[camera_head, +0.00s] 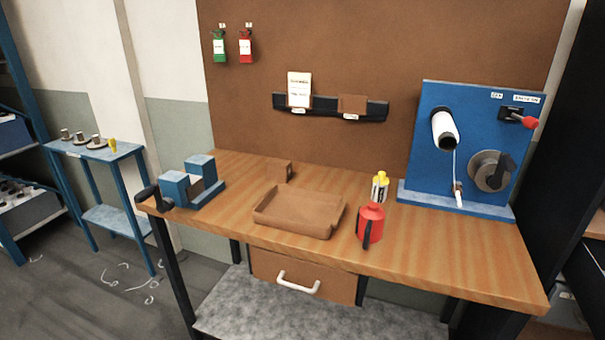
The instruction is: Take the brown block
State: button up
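A small brown block (280,171) stands on the wooden workbench (460,254), behind the brown tray (293,226) and close to the brown back panel. Nothing touches it from above. A second small brown piece (352,104) sits in the black wall rack, and a brownish piece (196,184) shows between the jaws of the blue vise (174,187). I cannot tell from this view what these two pieces are. My gripper is not in view.
The tray looks empty. A red can (370,224) with a dark handle and a yellow-topped bottle (380,187) stand right of it. A blue machine (462,145) with a white spool fills the right back. A white-handled drawer (304,277) is below.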

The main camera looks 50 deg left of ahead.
aim_at(277, 169)
jog(key=u, duration=2)
jog(key=i+j+z, duration=0.1)
jog(key=i+j, duration=0.8)
